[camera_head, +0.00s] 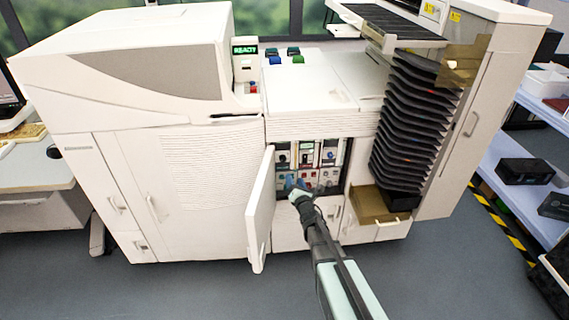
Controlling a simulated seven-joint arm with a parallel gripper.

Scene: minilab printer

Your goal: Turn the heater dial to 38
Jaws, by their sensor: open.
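The white minilab printer (190,180) has a small door (260,212) swung open at its lower middle. Behind it a recessed panel (328,158) shows several dark dials, switches and coloured buttons. They are too small to read, so I cannot tell which one is the heater dial or what it is set to. My gripper (294,188) is open at the lower left of this panel, in front of it. A bluish part shows close by its tip. My gripper hides part of the lower panel, and I cannot tell whether it touches anything.
The open door stands just left of my gripper and arm. A stack of black trays (418,125) and an open tan drawer (378,205) are to the right. A green READY display (245,49) is above. The floor in front is clear.

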